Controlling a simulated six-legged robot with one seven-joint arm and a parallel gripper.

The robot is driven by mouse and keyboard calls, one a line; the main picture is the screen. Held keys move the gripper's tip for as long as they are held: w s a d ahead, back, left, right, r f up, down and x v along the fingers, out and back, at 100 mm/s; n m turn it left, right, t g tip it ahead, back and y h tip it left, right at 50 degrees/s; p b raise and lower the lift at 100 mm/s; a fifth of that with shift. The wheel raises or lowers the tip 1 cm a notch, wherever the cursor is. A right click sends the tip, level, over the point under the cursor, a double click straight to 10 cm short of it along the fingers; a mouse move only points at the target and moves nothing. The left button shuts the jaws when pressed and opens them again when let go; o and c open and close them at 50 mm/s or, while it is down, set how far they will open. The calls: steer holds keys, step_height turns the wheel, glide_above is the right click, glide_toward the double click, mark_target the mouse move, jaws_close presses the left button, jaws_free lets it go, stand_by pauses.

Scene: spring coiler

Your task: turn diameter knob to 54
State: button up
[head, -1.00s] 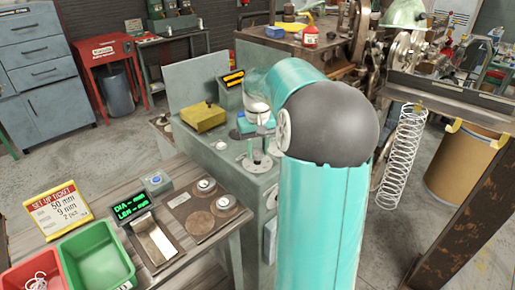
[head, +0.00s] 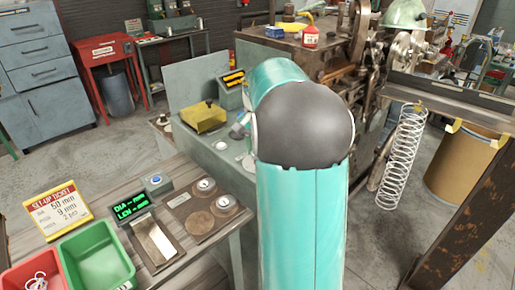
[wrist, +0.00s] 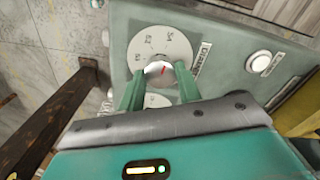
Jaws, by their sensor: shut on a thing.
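In the wrist view the diameter knob (wrist: 157,76) is a grey knob with a red mark, at the centre of a pale round dial plate (wrist: 140,47). The dial carries printed numbers, 52 and 54 among them, and a "Diameter" label stands beside it. The red mark points roughly toward the upper numbers; its exact reading is too small to tell. My gripper (wrist: 158,69) has its two green fingers on either side of the knob, shut on it. In the head view my arm hides the knob and most of my gripper.
The grey machine panel also has a white button (wrist: 260,62) and a yellow box (head: 203,117). On the bench are a green display (head: 132,201), a set-up ticket (head: 58,210) reading 50 mm, and a green bin (head: 97,258). A hanging spring (head: 402,150) is right of my arm.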

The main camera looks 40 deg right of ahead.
stand_by(0.5)
steer(key=o, duration=1)
step_height(320, 180, up, 14)
steer(key=shift+f, duration=0.1)
